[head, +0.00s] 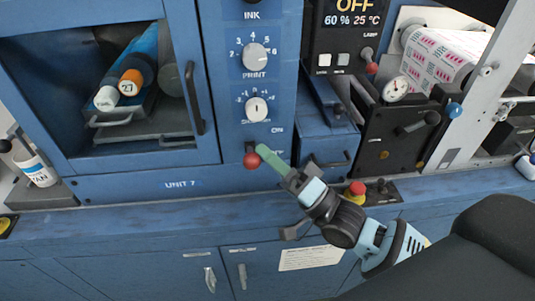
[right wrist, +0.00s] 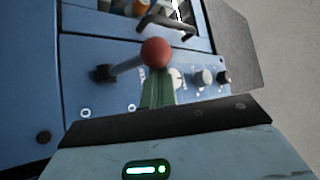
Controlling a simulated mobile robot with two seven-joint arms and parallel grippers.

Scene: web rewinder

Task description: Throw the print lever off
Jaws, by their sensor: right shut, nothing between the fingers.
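The print lever (head: 251,160) has a red ball knob and stands out from the lower part of the blue panel of unit 7, below the PRINT dial. An ON label is above it at right; a lower label is partly hidden by my gripper. In the right wrist view the red knob (right wrist: 155,52) sits on a grey rod that comes out of a dark slot. My right gripper (head: 264,152) is shut and empty, its green fingertips close beside the knob. In the right wrist view the fingertips (right wrist: 158,88) overlap the knob's lower edge; I cannot tell whether they touch. My left gripper is out of view.
The PRINT dial (head: 255,57) and a smaller dial (head: 256,108) are above the lever. A red-and-yellow button (head: 356,190) is at right near my arm. A display (head: 350,18) reads OFF.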

